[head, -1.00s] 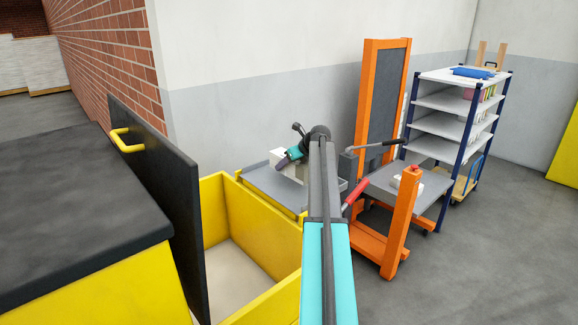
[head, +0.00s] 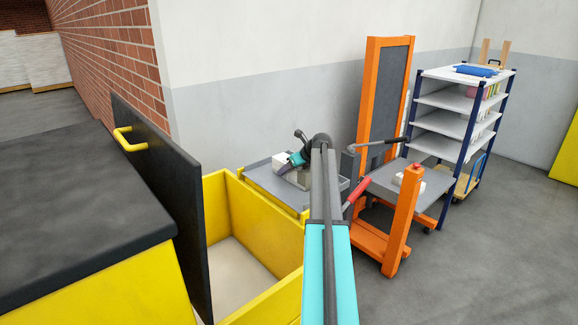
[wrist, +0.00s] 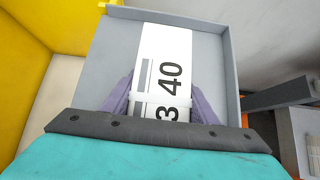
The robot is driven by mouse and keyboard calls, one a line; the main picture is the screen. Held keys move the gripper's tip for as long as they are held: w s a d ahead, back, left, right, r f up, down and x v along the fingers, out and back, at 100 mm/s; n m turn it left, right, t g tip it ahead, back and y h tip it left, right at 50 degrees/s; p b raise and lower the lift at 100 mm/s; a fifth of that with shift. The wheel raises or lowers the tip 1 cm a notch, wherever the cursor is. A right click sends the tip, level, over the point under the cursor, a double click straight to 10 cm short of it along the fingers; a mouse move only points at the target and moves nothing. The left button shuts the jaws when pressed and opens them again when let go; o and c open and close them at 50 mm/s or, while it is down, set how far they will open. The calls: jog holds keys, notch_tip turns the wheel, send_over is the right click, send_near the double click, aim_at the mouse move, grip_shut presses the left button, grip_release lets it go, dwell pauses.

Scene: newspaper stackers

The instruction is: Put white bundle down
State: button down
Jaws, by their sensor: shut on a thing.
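The white bundle (wrist: 165,72) is a long white block with a printed "40" and "3" on its top. In the wrist view it lies between the purple fingers of my gripper (wrist: 163,100), which is shut on it. Below it is a grey platform (wrist: 110,62) with a raised rim. In the head view my gripper (head: 297,159) is over this grey platform (head: 262,183), beside the open yellow bin. The bundle shows there as a white piece (head: 281,161) at the gripper, partly hidden. I cannot tell whether it touches the platform.
The open yellow bin (head: 213,213) stands at the front left, with a black panel (head: 160,190) upright beside it. An orange-framed lift (head: 370,90) and a shelf rack (head: 465,72) stand to the right.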

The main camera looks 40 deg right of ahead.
jog(key=shift+r, duration=0.1)
jog(key=c, duration=0.7)
grip_release()
jog(key=b+v, duration=0.1)
jog(key=v, duration=1.1)
dwell(0.4)
